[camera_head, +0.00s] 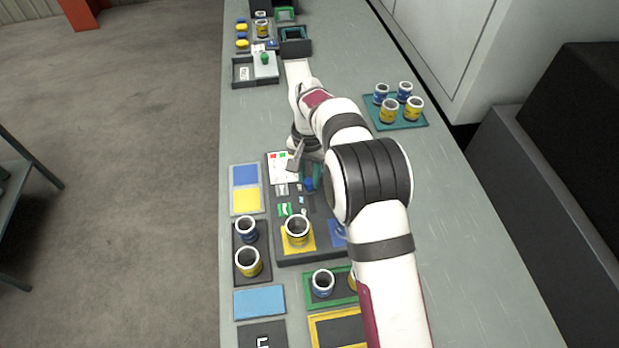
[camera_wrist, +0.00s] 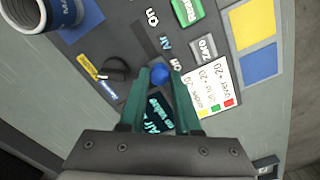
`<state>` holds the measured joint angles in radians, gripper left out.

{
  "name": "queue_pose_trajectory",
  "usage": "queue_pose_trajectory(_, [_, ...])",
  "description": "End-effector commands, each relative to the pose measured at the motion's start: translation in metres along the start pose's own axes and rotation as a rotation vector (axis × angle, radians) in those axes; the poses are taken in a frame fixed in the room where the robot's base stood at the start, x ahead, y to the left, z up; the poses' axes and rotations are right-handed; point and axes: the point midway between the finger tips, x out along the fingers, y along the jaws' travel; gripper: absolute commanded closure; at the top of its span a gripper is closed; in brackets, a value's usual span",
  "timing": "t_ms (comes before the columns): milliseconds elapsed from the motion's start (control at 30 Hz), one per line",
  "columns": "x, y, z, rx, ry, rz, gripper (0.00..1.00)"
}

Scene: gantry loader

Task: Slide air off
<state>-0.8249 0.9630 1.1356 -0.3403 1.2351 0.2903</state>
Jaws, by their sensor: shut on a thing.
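In the head view the blue knob (camera_head: 309,185) shows beside my wrist, and my arm hides part of the panel. A dark display (camera_wrist: 160,118) with light text lies partly hidden between the fingers.
Near the knob are a black rotary knob (camera_wrist: 114,68), a green Reset button (camera_wrist: 187,12), a grey Zero button (camera_wrist: 203,48) and a white card (camera_wrist: 212,85). A yellow-banded can (camera_head: 297,231) stands on the panel's front part. More cans stand on a teal tray (camera_head: 381,122).

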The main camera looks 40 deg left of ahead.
Motion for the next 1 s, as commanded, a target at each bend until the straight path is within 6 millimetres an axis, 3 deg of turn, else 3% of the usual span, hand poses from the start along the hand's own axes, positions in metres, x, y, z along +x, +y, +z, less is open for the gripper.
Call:
queue_pose_trajectory(33, [-0.002, -0.002, -0.004, -0.006, 0.015, -0.007, 1.00])
queue_pose_trajectory(67, [-0.002, -0.002, -0.004, -0.007, 0.016, -0.008, 0.65])
queue_pose_trajectory(200, [-0.002, -0.002, -0.003, -0.006, 0.013, -0.007, 0.40])
queue_pose_trajectory(500, [-0.002, -0.002, -0.002, -0.004, 0.009, -0.005, 0.38])
queue_pose_trajectory(633, [-0.016, -0.002, -0.002, -0.005, 0.010, -0.005, 0.38])
queue_pose_trajectory(1000, [-0.126, -0.002, -0.002, -0.004, 0.012, -0.008, 0.38])
